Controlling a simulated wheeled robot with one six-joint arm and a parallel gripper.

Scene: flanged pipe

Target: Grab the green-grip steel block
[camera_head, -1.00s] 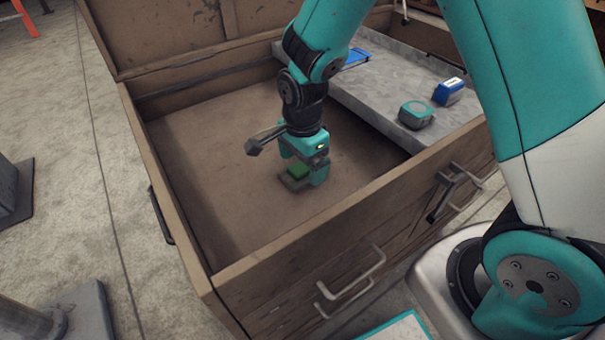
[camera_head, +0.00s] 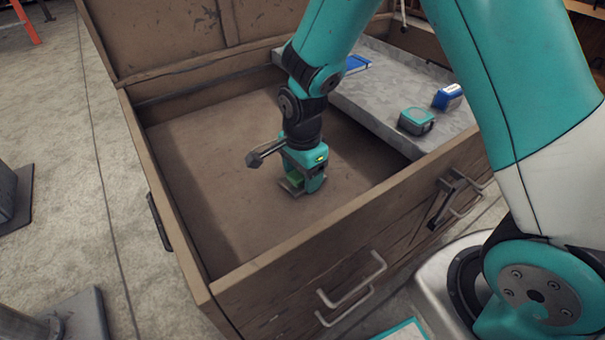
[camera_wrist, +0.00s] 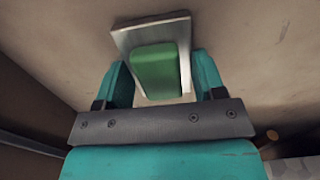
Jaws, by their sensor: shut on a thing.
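The steel block with a green grip (camera_wrist: 158,68) shows in the wrist view as a flat metal plate with a raised green pad. In the head view the block (camera_head: 291,186) is at the floor of the open wooden chest, partly hidden by the gripper. My gripper (camera_head: 306,183) points down over it, one finger on each side. In the wrist view the fingers of my gripper (camera_wrist: 160,82) flank the green grip and are shut on the block. Whether the plate touches the chest floor cannot be told.
The wooden chest (camera_head: 262,266) has high walls around my gripper. A grey shelf (camera_head: 385,84) on its right side holds a teal tape measure (camera_head: 416,121), a blue item (camera_head: 448,96) and another blue item (camera_head: 357,63). The chest floor to the left is bare.

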